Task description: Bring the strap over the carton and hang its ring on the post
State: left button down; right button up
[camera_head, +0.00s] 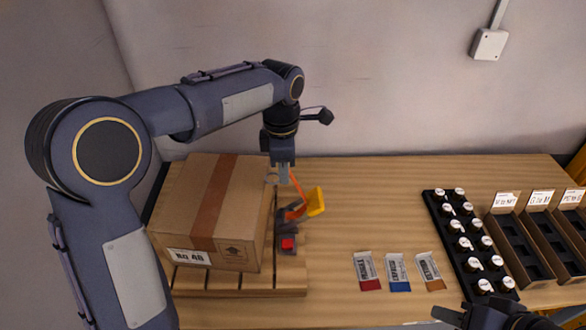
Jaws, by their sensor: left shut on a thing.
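The carton (238,210) is a brown box with a darker tape band, sitting on a wooden pallet (240,286) at the left of the table. My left gripper (281,178) points down at the carton's far right top edge. It is shut on the upper end of the orange strap (298,187); a small grey curved piece, perhaps the ring, shows beside the fingers. The strap runs down to a dark fitting with a yellow part (316,201), right of the carton. I cannot make out the post. My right gripper (497,316) is partly visible at the bottom right edge, away from the carton.
A red button (288,244) on a dark base is at the carton's right. Several labelled packets (398,272) lie mid-table. A black rack (468,242) of white-topped pieces and brown bins (520,250) stand at right. The table's back middle is clear.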

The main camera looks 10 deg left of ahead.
pick_arm(q)
jog(key=s+a+b, duration=0.1)
jog(key=a, duration=0.3)
jog(key=s+a+b, duration=0.1)
jog(key=a, duration=0.3)
jog(key=s+a+b, duration=0.1)
jog(key=a, duration=0.4)
jog(key=s+a+p, duration=0.2)
jog(key=s+a, duration=0.1)
jog(key=a, duration=1.2)
jog(key=shift+s, duration=0.35)
jog(key=shift+s+f, duration=0.1)
